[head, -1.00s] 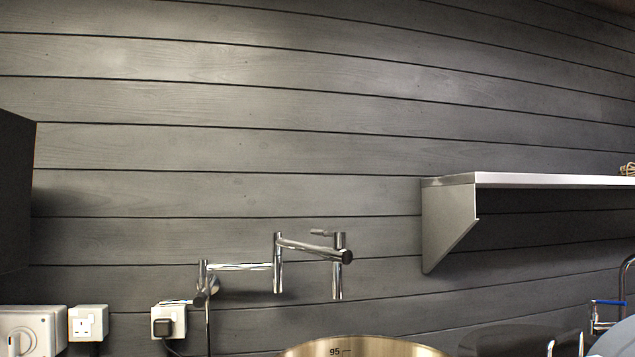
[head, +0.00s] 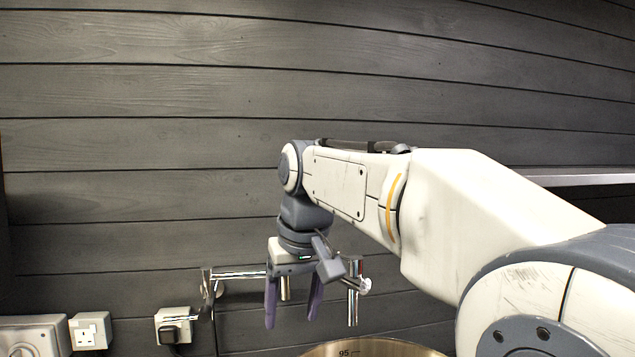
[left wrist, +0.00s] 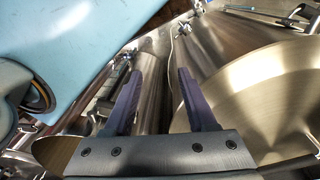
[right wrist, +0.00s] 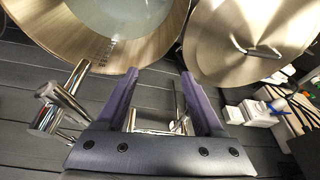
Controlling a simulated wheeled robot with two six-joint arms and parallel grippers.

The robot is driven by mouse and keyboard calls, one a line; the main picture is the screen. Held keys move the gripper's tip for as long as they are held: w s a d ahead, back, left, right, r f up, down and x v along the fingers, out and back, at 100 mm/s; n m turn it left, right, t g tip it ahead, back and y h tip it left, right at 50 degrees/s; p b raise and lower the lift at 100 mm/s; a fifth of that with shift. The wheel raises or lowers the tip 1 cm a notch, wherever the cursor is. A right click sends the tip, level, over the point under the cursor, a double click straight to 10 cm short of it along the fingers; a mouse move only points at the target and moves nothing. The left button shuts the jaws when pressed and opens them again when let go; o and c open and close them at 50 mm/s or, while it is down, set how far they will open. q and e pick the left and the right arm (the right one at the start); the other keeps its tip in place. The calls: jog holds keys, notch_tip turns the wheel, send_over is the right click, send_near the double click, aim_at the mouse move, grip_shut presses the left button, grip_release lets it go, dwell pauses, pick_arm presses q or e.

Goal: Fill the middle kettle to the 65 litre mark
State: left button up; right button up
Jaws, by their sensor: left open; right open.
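The middle kettle (head: 375,349) shows only its brass-coloured rim and a 95 mark at the bottom of the head view. The right wrist view shows an open kettle (right wrist: 160,38) with a scale on its inner wall; I cannot tell its level. A chrome jointed wall tap (head: 240,275) has its spout (head: 352,308) hanging over the kettle's back edge. My right gripper (head: 293,312) is open, fingers down, around or in front of the tap's middle joint; contact is unclear. The tap also shows in the right wrist view (right wrist: 62,98). My left gripper (left wrist: 160,72) is open and empty.
A lidded kettle (right wrist: 235,45) stands beside the open one. A round metal surface (left wrist: 265,95) and a pale blue object (left wrist: 70,45) flank my left gripper. Sockets (head: 90,331) and a plug (head: 174,333) are on the wall. A shelf (head: 575,178) is at right.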

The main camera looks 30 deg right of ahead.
aim_at(356, 258)
jog(key=d+r+m+h+p, duration=0.2)
jog(key=d+r+m+p, duration=0.2)
jog(key=d+r, duration=0.9)
pick_arm(q)
notch_tip(356, 258, up, 6)
pick_arm(e)
jog(key=shift+t, duration=0.3)
jog(key=x, duration=0.5)
jog(key=a+x, duration=0.1)
jog(key=x, duration=0.2)
jog(key=shift+a+f, duration=0.1)
jog(key=shift+f, duration=0.1)
